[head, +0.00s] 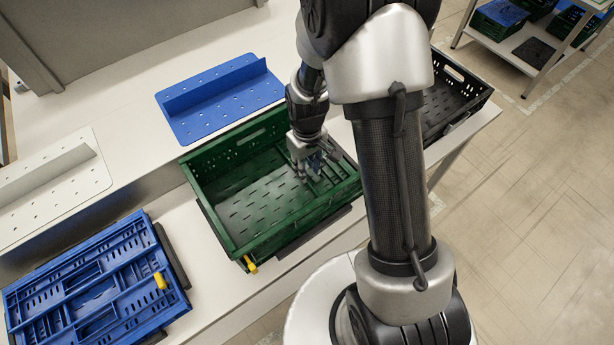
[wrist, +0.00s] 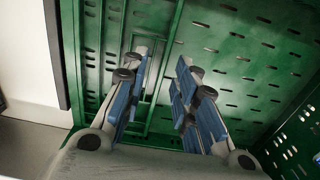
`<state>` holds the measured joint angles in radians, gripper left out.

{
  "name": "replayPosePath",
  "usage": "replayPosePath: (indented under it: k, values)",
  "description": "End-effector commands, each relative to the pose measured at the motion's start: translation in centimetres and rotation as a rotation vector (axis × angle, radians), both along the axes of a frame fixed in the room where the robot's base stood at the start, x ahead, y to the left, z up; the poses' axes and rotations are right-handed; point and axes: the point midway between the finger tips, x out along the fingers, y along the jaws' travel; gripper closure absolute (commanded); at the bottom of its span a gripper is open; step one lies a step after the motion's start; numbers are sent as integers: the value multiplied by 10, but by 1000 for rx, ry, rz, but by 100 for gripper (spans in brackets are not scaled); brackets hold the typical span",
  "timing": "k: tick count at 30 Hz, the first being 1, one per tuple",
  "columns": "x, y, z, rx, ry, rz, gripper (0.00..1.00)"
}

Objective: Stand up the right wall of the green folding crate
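The green folding crate (head: 222,228) stands on the white bench in the middle of the head view. Its far wall (head: 246,141), with a handle hole, and its near wall (head: 300,226) are upright. The right wall (head: 330,177) appears as a slatted panel lying folded down inside the crate's right end, partly hidden by my gripper. My gripper (head: 311,166) points down into the crate over that end. In the wrist view my gripper (wrist: 163,60) has its blue-padded fingers apart with nothing between them, above the green slatted panel. I cannot tell whether a finger touches it.
A folded blue crate (head: 95,285) lies at the left. A blue perforated plate (head: 220,103) and a white one (head: 60,185) lie behind. A black crate (head: 452,92) stands to the right, partly behind my arm. A shelf (head: 520,50) with crates stands far right.

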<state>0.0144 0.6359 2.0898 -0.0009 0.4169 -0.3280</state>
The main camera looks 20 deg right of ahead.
Motion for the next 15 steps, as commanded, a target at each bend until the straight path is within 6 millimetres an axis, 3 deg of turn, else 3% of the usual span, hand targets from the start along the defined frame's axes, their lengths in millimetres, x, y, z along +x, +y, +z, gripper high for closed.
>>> replayPosePath:
  k: [1,6,15]
  values:
    - [0,0,-12,0,2,0,73]
    - [0,0,-33,0,0,0,73]
    - [1,0,-41,0,-2,0,73]
